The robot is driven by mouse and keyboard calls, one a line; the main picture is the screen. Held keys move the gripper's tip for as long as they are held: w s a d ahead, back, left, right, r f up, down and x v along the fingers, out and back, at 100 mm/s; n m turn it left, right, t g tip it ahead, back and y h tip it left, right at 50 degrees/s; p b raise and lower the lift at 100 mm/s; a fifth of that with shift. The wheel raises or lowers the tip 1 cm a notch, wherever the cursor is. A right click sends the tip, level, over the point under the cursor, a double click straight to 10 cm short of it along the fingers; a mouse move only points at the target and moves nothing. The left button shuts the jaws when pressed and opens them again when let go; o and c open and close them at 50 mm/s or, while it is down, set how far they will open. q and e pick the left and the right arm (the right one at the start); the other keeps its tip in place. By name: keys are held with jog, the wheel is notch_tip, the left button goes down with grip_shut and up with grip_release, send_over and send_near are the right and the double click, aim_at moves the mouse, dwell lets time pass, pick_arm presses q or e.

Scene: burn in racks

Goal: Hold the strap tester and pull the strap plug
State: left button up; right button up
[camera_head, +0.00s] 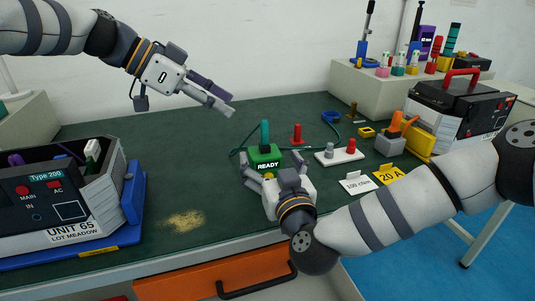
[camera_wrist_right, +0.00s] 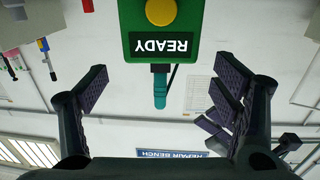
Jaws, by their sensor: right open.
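The strap tester is a green box (camera_head: 264,157) with a READY label, standing on the dark green bench top. The strap plug (camera_head: 265,133) is a teal upright handle at its top. In the right wrist view the tester (camera_wrist_right: 160,28) appears upside down with a yellow button, and the plug (camera_wrist_right: 160,90) below it. My right gripper (camera_head: 270,156) is open and empty at the tester's front, its fingers spread to either side; in the wrist view the fingers (camera_wrist_right: 165,82) are apart from the box. My left gripper (camera_head: 231,106) is above the bench, left of the tester, empty, fingers apart.
A grey Type 200 unit (camera_head: 70,225) sits on a blue base at left.

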aim_at(266, 151)
jog(key=x, duration=0.5)
jog(key=shift+w, duration=0.1)
jog(key=c, duration=1.4)
